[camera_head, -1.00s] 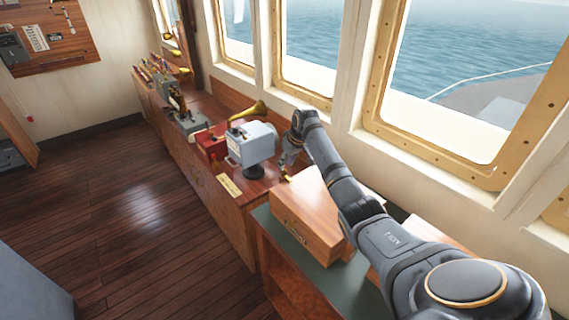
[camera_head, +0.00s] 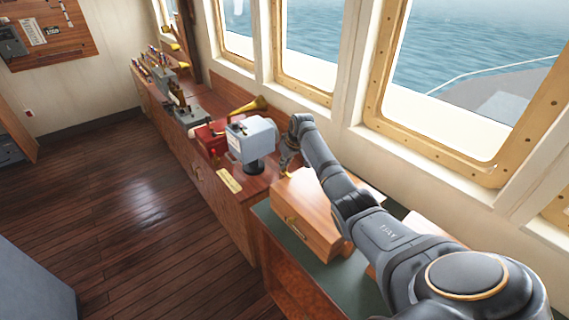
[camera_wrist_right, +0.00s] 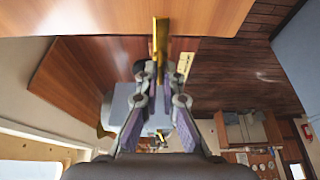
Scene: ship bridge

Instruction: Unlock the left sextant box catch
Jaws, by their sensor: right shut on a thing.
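The wooden sextant box (camera_head: 293,205) stands on the green-topped cabinet, with a brass handle (camera_head: 296,229) on its front face. My right gripper (camera_head: 287,172) is at the box's far left end, small and partly hidden by its own wrist in the head view. In the right wrist view, the gripper (camera_wrist_right: 160,82) is shut on a narrow brass catch (camera_wrist_right: 160,38), which stands against the edge of the wooden box (camera_wrist_right: 90,17). The head view does not show clearly how the catch is turned. My left gripper is not in view.
A grey-white instrument (camera_head: 252,137) on a dark stand and a red box (camera_head: 208,133) with a brass horn (camera_head: 250,106) stand just beyond the gripper on the long wooden counter. Windows (camera_head: 450,95) line the right side. The wooden floor (camera_head: 130,210) is clear.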

